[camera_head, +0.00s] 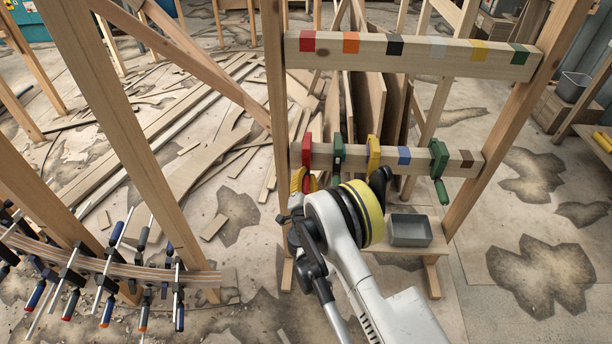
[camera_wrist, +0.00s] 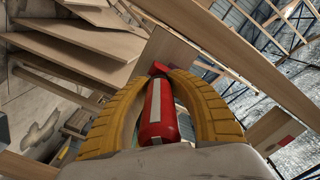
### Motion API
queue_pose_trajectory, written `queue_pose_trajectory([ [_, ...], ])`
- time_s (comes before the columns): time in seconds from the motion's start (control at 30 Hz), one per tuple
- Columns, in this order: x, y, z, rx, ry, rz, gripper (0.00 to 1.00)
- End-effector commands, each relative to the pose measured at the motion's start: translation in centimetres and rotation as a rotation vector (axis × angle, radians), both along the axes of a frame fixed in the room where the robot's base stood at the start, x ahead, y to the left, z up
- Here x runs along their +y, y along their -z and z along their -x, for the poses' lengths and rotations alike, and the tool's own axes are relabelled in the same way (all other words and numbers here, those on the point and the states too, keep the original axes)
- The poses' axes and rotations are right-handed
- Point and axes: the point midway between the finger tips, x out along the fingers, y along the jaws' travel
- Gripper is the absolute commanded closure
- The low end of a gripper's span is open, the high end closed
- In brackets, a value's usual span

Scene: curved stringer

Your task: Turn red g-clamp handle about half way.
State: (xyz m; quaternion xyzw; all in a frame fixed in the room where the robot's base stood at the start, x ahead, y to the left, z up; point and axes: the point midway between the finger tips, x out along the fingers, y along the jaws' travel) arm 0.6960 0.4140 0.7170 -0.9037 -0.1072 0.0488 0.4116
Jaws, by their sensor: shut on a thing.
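The red g-clamp (camera_head: 307,150) sits on the left end of the lower wooden beam, and its red handle (camera_head: 313,184) hangs below. My gripper (camera_head: 300,180), with yellow fingers, is at this handle, partly hidden behind my wrist. In the wrist view, the red handle (camera_wrist: 157,118), with a pale stripe, lies between the two ribbed yellow fingers of my gripper (camera_wrist: 168,75). The fingers close in on either side of it, and its red far end shows between the fingertips. The handle's lower end is hidden by my gripper's body.
A green clamp (camera_head: 338,152), a yellow clamp (camera_head: 374,152) and another green clamp (camera_head: 438,160) are on the same beam (camera_head: 422,163). An upper beam (camera_head: 412,60) has coloured patches. A grey bin (camera_head: 411,231) stands low behind my arm. A curved stringer (camera_head: 130,270) with several clamps is at left.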

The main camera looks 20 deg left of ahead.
Motion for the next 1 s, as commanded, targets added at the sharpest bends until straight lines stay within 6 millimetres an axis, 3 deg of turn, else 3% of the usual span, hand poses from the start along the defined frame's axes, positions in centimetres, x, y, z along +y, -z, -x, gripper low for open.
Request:
queue_pose_trajectory([
  [0.6,-0.07,0.13,-0.02,0.125,0.000,-0.519,1.00],
  [1.0,-0.07,0.15,-0.02,0.163,0.000,-0.678,1.00],
])
